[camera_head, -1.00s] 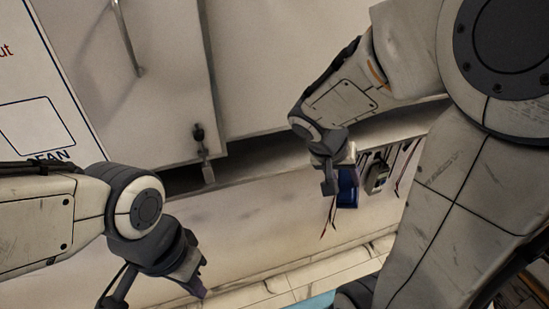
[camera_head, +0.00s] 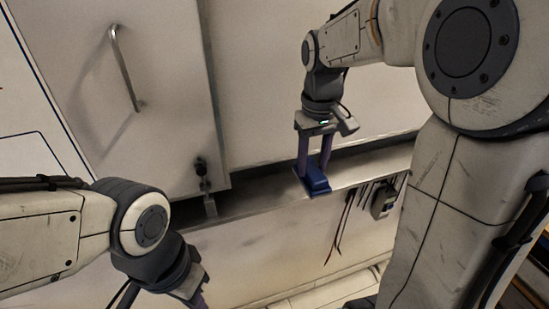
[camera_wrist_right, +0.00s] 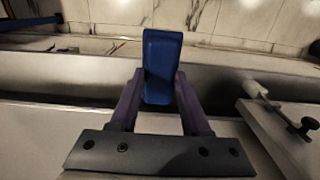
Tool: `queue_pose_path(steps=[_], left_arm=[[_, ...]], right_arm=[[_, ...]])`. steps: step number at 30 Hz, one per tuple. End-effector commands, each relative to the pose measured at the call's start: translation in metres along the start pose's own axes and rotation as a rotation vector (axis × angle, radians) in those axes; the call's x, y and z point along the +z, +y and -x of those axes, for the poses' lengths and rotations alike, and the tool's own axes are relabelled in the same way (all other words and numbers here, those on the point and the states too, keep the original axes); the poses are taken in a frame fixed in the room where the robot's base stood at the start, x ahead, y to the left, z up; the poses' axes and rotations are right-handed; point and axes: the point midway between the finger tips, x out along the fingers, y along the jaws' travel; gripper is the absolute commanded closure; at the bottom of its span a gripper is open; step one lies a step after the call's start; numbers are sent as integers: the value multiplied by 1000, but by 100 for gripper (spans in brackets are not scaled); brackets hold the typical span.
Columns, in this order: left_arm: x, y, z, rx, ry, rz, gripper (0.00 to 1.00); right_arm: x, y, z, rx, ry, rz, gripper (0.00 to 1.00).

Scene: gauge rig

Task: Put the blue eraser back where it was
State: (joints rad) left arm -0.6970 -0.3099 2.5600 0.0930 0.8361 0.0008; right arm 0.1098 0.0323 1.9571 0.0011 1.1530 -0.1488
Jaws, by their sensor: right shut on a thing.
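The blue eraser (camera_head: 316,183) is a blue block held at the fingertips of my right gripper (camera_head: 315,170). It is over the grey ledge (camera_head: 260,188) under the pale panels; I cannot tell if it touches the ledge. In the right wrist view the eraser (camera_wrist_right: 162,62) stands between the two purple fingers of my right gripper (camera_wrist_right: 160,98), its far end sticking out past them. My left gripper (camera_head: 192,292) is at the lower left, far from the eraser, with its fingertips cut off or hidden.
Dark cables or leads (camera_head: 342,222) and a small meter-like device (camera_head: 384,200) hang right of the eraser. A cabinet door has a long handle (camera_head: 124,68). The ledge between latch and eraser looks clear.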

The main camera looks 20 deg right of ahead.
Motion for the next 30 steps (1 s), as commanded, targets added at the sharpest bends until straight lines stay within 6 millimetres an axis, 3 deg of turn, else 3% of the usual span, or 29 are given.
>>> queue_pose_path(steps=[3,9,14,21,28,29,30], left_arm=[[-1,1,12,0,0,1,100],[-1,1,19,0,0,1,100],[-1,2,22,0,0,1,100],[-2,2,30,0,0,2,100],[-2,2,29,0,0,2,100],[-2,2,29,0,0,2,100],[-2,2,29,0,0,2,100]], right_arm=[[-24,-15,-14,0,-5,5,98],[-49,-30,-33,1,-2,0,98],[-53,-32,-43,1,-2,-3,98],[-52,-30,-74,1,-1,-5,98],[-53,-30,-78,1,2,-5,98],[-53,-30,-78,1,2,-5,46],[-53,-30,-78,1,2,-5,30]])
